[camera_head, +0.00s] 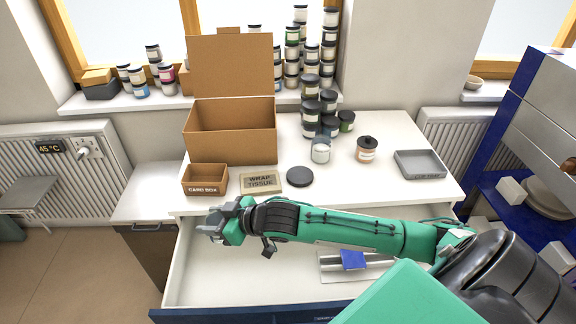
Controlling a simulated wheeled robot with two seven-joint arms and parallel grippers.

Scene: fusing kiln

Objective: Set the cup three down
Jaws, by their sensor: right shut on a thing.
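My right arm reaches in from the right, and its gripper (213,226) is over the open drawer (200,282), near its back left part. The gripper is shut on a small pale grey thing. The fingers hide most of it, so I cannot tell its shape or whether it is the cup named three. The gripper is in front of the table edge, below the card box (205,188) in the picture. My left gripper is not in view.
The white table (330,187) bears a large open carton (230,146), a wrap tissue pack (261,181), a black disc (299,177), several jars (321,152) and a grey tray (420,164). The drawer holds a blue thing (353,259). Its left part looks clear.

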